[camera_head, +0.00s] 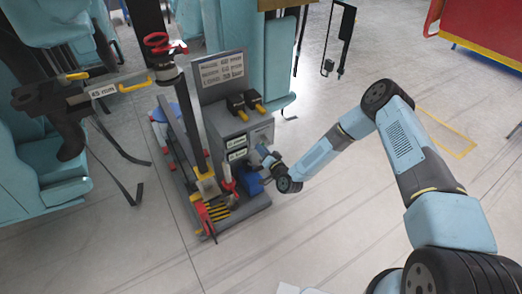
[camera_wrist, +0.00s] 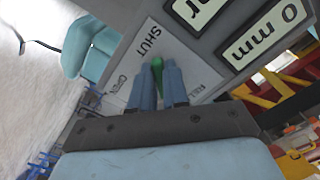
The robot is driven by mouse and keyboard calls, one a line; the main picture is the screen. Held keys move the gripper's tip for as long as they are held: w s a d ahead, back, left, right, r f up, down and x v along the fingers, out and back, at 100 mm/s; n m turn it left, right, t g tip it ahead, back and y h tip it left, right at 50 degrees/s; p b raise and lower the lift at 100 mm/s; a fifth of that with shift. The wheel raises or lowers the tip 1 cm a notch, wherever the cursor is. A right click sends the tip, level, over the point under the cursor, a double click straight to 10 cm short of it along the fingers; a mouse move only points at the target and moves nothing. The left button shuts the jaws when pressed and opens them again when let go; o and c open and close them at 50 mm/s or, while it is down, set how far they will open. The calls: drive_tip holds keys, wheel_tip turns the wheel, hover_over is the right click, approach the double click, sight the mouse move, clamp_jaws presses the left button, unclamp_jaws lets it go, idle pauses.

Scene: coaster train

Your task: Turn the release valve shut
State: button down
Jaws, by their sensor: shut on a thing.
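The release valve shows in the wrist view as a green handle (camera_wrist: 157,66) on a pale plate (camera_wrist: 188,50) marked SHUT and OPEN, with a third word partly hidden. My gripper (camera_wrist: 158,80) is at the plate, its two blue fingers closed around the green handle. The fingers hide most of the handle, so I cannot tell its exact angle. In the head view my gripper (camera_head: 262,150) reaches the right face of the grey control box (camera_head: 228,138). The valve is too small to make out there.
Display panels reading "0 mm" (camera_wrist: 265,35) and "ar" (camera_wrist: 197,8) sit beside the plate. In the head view, a post with a red ring (camera_head: 156,42) stands left of the box. Teal seats (camera_head: 45,175) are at the left.

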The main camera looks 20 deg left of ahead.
drive_tip(key=shift+d+m, duration=0.1)
drive_tip(key=shift+m, duration=0.3)
drive_tip(key=c, duration=1.1)
unclamp_jaws()
drive_tip(key=shift+c, duration=0.2)
drive_tip(key=shift+r, duration=0.1)
drive_tip(key=shift+s, duration=0.1)
drive_tip(key=v, duration=1.3)
drive_tip(key=shift+d, duration=0.3)
drive_tip(key=shift+s, duration=0.15)
